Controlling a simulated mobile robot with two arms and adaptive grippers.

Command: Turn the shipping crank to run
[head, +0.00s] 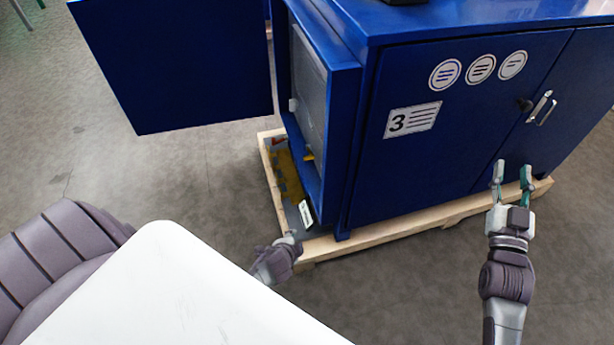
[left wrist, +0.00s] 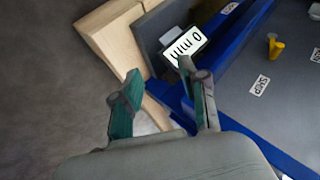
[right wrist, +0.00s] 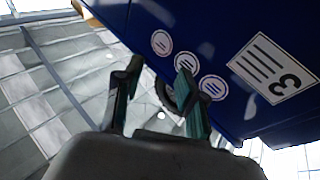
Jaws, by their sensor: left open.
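The yellow crank (left wrist: 274,46) is on the grey panel inside the blue cabinet's open side. It lies between a label reading SHIP (left wrist: 260,85) and a partly cut-off label (left wrist: 316,55) at the picture's right edge. In the head view the crank (head: 309,156) is a small yellow piece at the opening. My left gripper (left wrist: 160,76) is open and empty, apart from the crank, near the pallet corner and a white label plate. In the head view it (head: 291,238) is partly hidden by my white body. My right gripper (head: 512,172) is open and empty before the cabinet front.
The blue cabinet (head: 450,140) stands on a wooden pallet (head: 395,232). Its open door (head: 175,65) extends left. The white label plate (left wrist: 185,45) stands close to my left fingertips. The cabinet front has a metal handle (head: 541,106). Grey floor lies free at the left.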

